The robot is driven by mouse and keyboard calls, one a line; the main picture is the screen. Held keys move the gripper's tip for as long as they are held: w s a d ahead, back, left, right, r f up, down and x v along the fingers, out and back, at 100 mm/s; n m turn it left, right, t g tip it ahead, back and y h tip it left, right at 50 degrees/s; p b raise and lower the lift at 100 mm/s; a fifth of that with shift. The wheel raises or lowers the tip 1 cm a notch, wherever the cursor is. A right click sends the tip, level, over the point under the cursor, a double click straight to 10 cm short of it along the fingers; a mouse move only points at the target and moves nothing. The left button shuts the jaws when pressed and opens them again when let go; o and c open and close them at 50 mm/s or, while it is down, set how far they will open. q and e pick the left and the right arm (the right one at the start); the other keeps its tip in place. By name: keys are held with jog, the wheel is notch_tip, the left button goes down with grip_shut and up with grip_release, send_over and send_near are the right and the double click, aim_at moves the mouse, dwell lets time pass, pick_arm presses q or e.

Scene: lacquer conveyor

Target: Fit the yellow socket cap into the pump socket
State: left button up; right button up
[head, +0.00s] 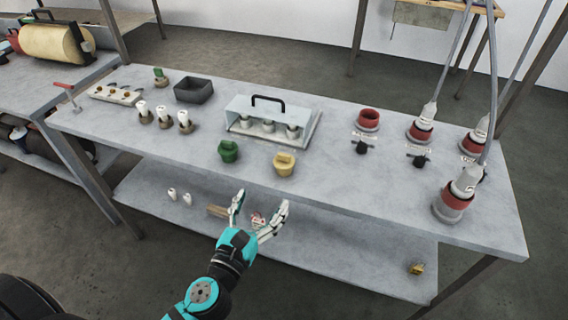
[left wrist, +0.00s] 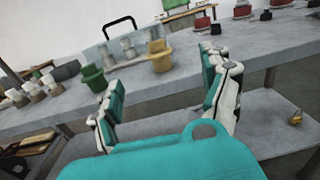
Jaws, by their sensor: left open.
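The yellow socket cap (head: 284,163) stands on the grey bench top near its front edge, right of a green cap (head: 228,151). In the left wrist view the yellow cap (left wrist: 160,56) shows beyond my fingers, roughly between them. My left gripper (head: 262,200) is open and empty, in front of the bench edge and apart from the cap. A red socket (head: 368,119) with no plug in it stands on the bench to the right; which socket is the pump's I cannot tell. My right gripper is out of view.
Several red sockets with plugs and cables, such as the front one (head: 453,201), crowd the bench's right end. A clear-sided box with a black handle (head: 267,101) stands behind the caps. A black bin (head: 193,91) is further left. The lower shelf (head: 330,245) holds small items.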

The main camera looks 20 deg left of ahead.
pick_arm(q)
jog(key=p, duration=0.2)
send_near(283, 158)
jog(key=w, duration=0.3)
jog(key=w+d, duration=0.1)
jog(key=w, duration=0.1)
jog(key=shift+w+f, duration=0.15)
jog(key=shift+w, duration=0.35)
jog(key=w+p, duration=0.1)
jog(key=w, duration=0.3)
jog(key=shift+w, duration=0.35)
jog(key=shift+a+r, duration=0.1)
jog(key=shift+r, duration=0.1)
jog(key=shift+c, duration=0.7)
jog(key=c, duration=1.3)
